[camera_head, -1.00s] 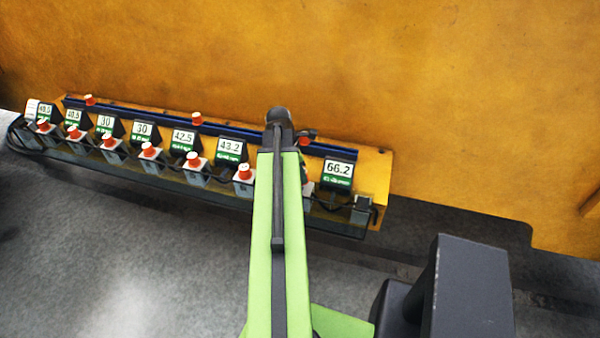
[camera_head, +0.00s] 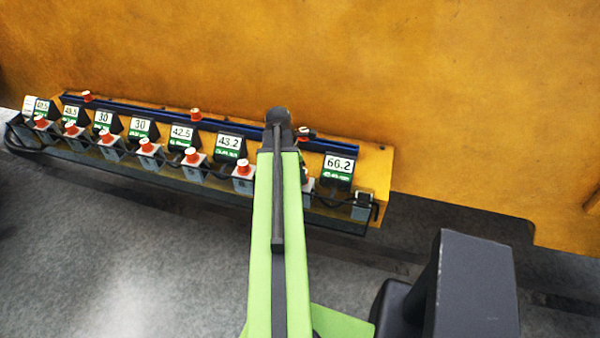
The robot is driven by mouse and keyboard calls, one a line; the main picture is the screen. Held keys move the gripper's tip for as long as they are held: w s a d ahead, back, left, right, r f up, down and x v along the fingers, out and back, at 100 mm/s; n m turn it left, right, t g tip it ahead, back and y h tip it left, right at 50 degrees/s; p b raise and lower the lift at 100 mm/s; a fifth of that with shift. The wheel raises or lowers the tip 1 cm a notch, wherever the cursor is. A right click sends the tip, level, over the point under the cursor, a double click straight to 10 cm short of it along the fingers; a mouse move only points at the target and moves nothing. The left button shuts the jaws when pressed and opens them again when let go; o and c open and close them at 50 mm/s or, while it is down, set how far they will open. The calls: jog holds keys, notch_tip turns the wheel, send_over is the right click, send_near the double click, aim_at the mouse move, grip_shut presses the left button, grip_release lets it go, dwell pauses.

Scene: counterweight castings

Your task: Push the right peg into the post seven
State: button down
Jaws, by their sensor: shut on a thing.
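The right peg (camera_head: 304,130), red with a pale top, shows just right of my arm's dark end, at the blue rail. My gripper (camera_head: 303,137) is mostly hidden behind my green arm; only a dark bit shows at the peg, and it is shut on the peg. Whether the peg is clear of the rail I cannot tell. Post seven (camera_head: 308,187), a grey block, is partly hidden by my arm, below the peg in the picture. No red cap shows on its visible part.
Two other red pegs stand on the blue rail (camera_head: 240,130), at left (camera_head: 87,96) and middle (camera_head: 195,114). Several posts to the left carry red caps. Black number displays (camera_head: 338,170) stand behind the posts. The last post (camera_head: 362,205) at right shows no cap. An orange wall (camera_head: 450,90) rises behind.

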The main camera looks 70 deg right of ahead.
jog(key=shift+f+b, duration=0.85)
jog(key=shift+f, duration=0.05)
jog(key=c, duration=0.9)
grip_release()
jog(key=shift+r, duration=0.1)
jog(key=p+v, duration=1.6)
jog(key=v, duration=0.1)
jog(key=shift+s+r+p, duration=0.15)
jog(key=shift+p, duration=0.25)
